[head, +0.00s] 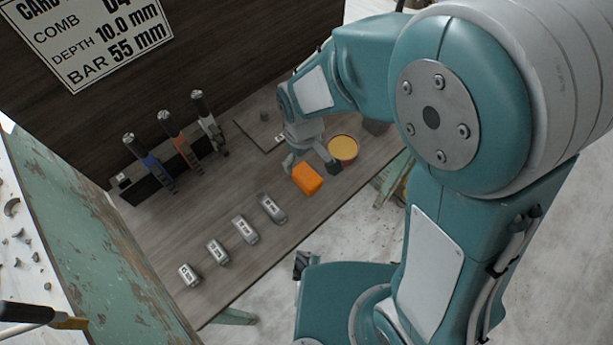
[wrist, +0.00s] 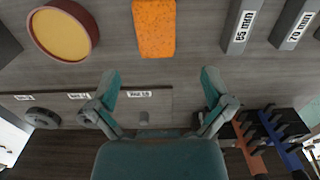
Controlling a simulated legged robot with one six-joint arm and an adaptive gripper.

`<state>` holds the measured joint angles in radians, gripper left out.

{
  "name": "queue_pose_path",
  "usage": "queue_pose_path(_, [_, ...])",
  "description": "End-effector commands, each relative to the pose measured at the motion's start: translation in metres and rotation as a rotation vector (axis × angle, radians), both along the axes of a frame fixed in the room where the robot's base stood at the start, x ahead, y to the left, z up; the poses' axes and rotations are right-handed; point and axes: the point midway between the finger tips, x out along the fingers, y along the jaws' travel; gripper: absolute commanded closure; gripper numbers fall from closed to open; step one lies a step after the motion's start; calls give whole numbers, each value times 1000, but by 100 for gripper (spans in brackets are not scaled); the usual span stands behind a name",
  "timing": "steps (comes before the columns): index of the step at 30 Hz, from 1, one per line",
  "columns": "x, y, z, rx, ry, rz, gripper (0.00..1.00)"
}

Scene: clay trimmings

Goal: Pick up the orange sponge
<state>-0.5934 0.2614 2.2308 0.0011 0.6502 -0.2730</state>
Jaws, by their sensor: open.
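The orange sponge (head: 307,179) is a bright block lying on the brown wooden table (head: 330,205), near its front edge. It also shows in the wrist view (wrist: 154,28) at the top middle, cut off by the frame edge. My gripper (head: 312,164) is just behind the sponge in the head view. In the wrist view my gripper (wrist: 160,78) has its two fingers spread wide and nothing between them. The sponge lies beyond the fingertips, roughly in line with the gap between them. I cannot tell the gripper's height above the table.
A round dish with a yellow inside (head: 343,149) stands close to the right of the sponge. Several labelled grey metal bars (head: 272,208) lie to its left. Several upright tools with coloured handles (head: 180,139) stand at the back left. Bare table lies between tools and bars.

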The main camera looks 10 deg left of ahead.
Motion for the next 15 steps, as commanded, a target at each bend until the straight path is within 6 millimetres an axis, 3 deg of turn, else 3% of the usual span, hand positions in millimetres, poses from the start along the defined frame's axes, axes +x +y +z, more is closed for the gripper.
queue_pose_path(15, [0,-8,-65,-2,3,0,0])
